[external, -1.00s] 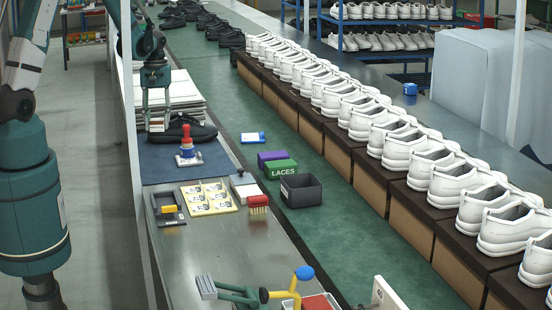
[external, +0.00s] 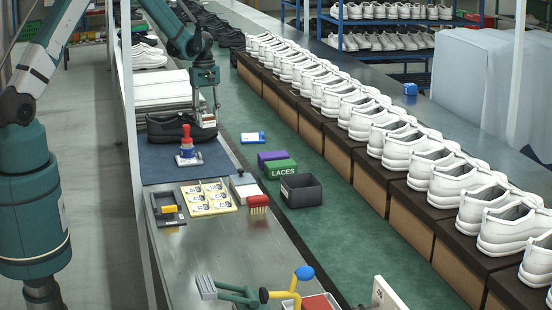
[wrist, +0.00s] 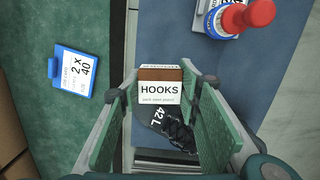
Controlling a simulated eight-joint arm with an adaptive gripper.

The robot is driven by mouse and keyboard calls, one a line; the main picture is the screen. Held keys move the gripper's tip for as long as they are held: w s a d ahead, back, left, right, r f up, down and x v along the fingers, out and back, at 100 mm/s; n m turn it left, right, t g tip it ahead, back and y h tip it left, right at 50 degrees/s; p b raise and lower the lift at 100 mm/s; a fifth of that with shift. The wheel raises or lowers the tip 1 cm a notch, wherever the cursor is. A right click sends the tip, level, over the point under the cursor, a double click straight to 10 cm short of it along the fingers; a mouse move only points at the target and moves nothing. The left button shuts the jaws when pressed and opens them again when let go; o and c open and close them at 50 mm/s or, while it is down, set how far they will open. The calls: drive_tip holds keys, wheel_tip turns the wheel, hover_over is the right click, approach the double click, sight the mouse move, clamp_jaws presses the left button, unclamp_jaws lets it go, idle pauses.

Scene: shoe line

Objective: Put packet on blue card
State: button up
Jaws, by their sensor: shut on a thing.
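The packet (wrist: 160,97), a small white and brown box labelled HOOKS, is between the fingers of my gripper (wrist: 160,88) in the wrist view. In the external view my gripper (external: 208,112) is shut on the packet (external: 209,121), near the right end of the black shoe. The blue card (external: 252,138), with a white label, lies flat on the green belt to the right of my gripper. In the wrist view the blue card (wrist: 74,72) reads 2 x 40 and lies to the left of the gripper, apart from the packet.
The black shoe (external: 176,128) is on the blue mat (external: 160,165), with a red-handled stamp (external: 186,145) in front. Purple and green boxes (external: 280,168) and a dark bin (external: 301,190) stand on the belt (external: 350,240) nearer the camera. White shoes line the right. Belt around the card is clear.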

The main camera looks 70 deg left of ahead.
sight(246, 138)
drive_tip(key=w+a+f+n, duration=0.1)
drive_tip(key=w, duration=0.3)
drive_tip(key=w+a+f+n+b, duration=0.1)
drive_tip(key=w, duration=0.4)
drive_tip(key=w+a+f, duration=0.1)
drive_tip(key=w+f, duration=0.1)
drive_tip(key=w, duration=0.3)
drive_tip(key=shift+w+a+f+n, duration=0.1)
drive_tip(key=shift+w+a+n, duration=0.05)
drive_tip(key=shift+n, duration=0.25)
drive_tip(key=shift+w+f+n, duration=0.2)
drive_tip(key=shift+w+n, duration=0.1)
drive_tip(key=shift+w, duration=0.6)
drive_tip(key=shift+f+b, duration=0.1)
drive_tip(key=shift+b, duration=0.2)
drive_tip(key=shift+f, duration=1.4)
drive_tip(key=shift+f, duration=0.15)
drive_tip(key=o, duration=1)
